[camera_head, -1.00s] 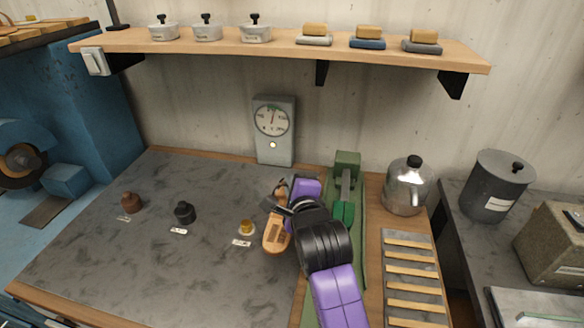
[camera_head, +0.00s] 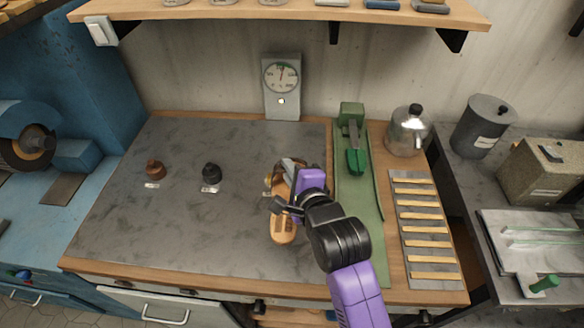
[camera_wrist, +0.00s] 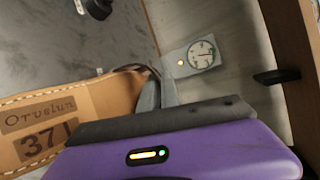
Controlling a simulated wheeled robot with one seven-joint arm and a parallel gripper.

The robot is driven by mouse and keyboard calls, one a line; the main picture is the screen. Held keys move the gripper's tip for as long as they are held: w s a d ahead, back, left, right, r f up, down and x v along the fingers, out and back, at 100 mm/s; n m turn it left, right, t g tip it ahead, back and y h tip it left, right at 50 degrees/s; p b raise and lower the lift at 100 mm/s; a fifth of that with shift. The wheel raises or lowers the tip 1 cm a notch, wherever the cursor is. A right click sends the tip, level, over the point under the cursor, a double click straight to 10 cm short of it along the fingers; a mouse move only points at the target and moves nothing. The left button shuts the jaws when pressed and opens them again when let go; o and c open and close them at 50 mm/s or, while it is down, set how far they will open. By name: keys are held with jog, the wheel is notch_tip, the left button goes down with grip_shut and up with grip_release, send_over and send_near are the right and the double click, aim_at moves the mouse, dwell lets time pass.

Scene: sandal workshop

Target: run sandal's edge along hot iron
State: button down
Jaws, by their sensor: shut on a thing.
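My gripper (camera_head: 286,182) is shut on a tan sandal (camera_head: 283,228) above the grey bench slab. One end of the sandal points toward the bench's front; a dark strap shows near my fingers. In the wrist view the sandal (camera_wrist: 95,95) extends left from my fingers (camera_wrist: 158,95), with "Orvelun" and "37" marked on its sole. I cannot tell whether the iron is hot.
A dial box (camera_head: 282,88) stands at the back wall. A brown knob (camera_head: 155,169) and black knob (camera_head: 211,172) sit on the slab; a third is mostly hidden behind the sandal. A kettle (camera_head: 408,132) and slatted rack (camera_head: 428,225) stand right. The slab's left side has free room.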

aim_at(286, 186)
jog(key=shift+f+b, duration=3.5)
jog(key=shift+f, duration=0.55)
jog(key=shift+a, duration=0.95)
jog(key=shift+w+d+f, duration=0.15)
jog(key=shift+w+d, duration=0.55)
jog(key=shift+w, duration=0.1)
jog(key=shift+a, duration=0.15)
jog(key=shift+w, duration=0.15)
dwell(0.3)
jog(key=shift+w+d, duration=0.45)
jog(key=shift+w, duration=0.25)
jog(key=shift+w, duration=0.1)
dwell(0.8)
